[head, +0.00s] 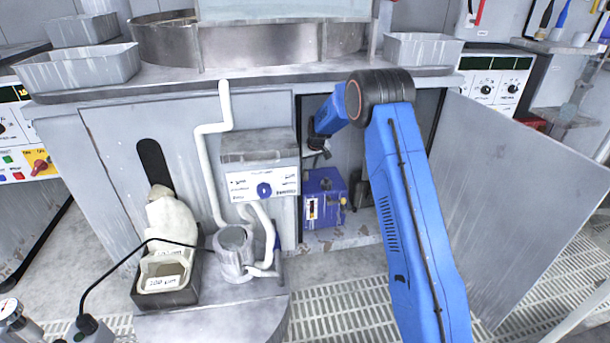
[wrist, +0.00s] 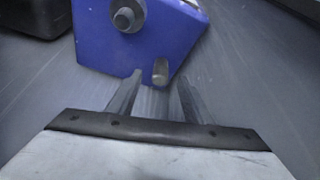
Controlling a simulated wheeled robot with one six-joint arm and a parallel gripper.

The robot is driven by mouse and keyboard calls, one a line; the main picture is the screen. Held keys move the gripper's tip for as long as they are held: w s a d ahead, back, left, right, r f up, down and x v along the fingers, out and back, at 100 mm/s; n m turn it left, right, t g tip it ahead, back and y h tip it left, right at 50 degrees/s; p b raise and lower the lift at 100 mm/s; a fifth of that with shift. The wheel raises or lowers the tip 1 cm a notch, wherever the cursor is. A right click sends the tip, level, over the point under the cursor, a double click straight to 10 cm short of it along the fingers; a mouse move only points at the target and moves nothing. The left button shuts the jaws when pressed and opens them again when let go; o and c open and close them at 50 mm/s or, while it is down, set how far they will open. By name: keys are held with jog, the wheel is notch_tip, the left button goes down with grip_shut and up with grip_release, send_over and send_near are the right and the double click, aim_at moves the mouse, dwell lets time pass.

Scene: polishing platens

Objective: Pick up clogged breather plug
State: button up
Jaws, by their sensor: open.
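The blue pump box (head: 322,196) stands inside the open cabinet bay in the head view. In the wrist view the blue box (wrist: 105,45) fills the top centre. A small grey cylindrical plug (wrist: 160,70), which looks like the breather plug, sticks out at the box's near edge. A larger round grey fitting (wrist: 126,19) is further back on the box. My gripper (wrist: 160,84) is open, with one finger on either side of the small plug. I cannot tell whether the fingers touch it. In the head view my gripper is small and dark above the box.
The cabinet door (head: 515,190) stands open on the right. A grey control box (head: 262,170) and white pipes (head: 212,160) are left of the opening. A dark object (wrist: 38,16) lies left of the box in the wrist view. The bench top (head: 240,78) overhangs the bay.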

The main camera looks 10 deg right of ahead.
aim_at(306, 171)
jog(key=shift+w+x, duration=0.2)
jog(key=shift+x, duration=1.45)
jog(key=shift+w+x, duration=0.2)
jog(key=shift+x, duration=1.45)
jog(key=shift+a+r, duration=0.15)
jog(key=shift+c, duration=0.7)
jog(key=c, duration=1)
